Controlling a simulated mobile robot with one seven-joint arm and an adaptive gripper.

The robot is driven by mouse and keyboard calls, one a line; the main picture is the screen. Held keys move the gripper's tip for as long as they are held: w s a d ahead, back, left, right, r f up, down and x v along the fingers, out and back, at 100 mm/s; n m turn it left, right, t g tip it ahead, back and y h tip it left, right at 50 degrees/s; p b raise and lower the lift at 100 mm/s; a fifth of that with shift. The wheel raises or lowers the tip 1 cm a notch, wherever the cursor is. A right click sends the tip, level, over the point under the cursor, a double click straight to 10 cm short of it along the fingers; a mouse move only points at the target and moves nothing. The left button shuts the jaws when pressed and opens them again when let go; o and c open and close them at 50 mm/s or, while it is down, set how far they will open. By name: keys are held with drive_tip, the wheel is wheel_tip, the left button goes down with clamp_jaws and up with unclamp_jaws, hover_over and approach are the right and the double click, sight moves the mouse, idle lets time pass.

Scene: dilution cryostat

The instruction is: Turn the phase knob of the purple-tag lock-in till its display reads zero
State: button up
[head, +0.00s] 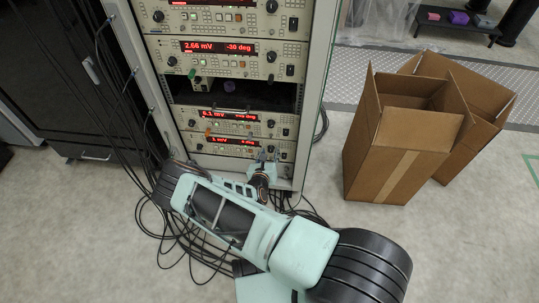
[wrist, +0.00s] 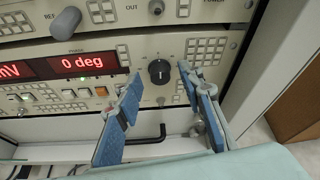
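The lowest lock-in (head: 225,146) in the rack has a red display (wrist: 82,63) that reads 0 deg in the wrist view. Its dark round phase knob (wrist: 160,71) has a white pointer mark and sits right of the display. My gripper (wrist: 160,75) is open in front of this panel, with one blue-padded finger on each side of the knob in the picture. The fingers appear clear of the knob. In the head view my gripper (head: 264,163) is at the rack's lower right. I cannot make out a purple tag on this unit.
Other lock-ins stand above; one display (head: 219,49) reads -30 deg. A small purple object (head: 229,86) shows in the dark rack gap. A black bar handle (wrist: 147,137) lies below the knob. Cables (head: 180,235) cover the floor; open cardboard boxes (head: 397,152) stand at right.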

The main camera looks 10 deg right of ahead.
clamp_jaws()
drive_tip(key=shift+r, duration=0.1)
drive_tip(key=shift+p, duration=0.5)
unclamp_jaws()
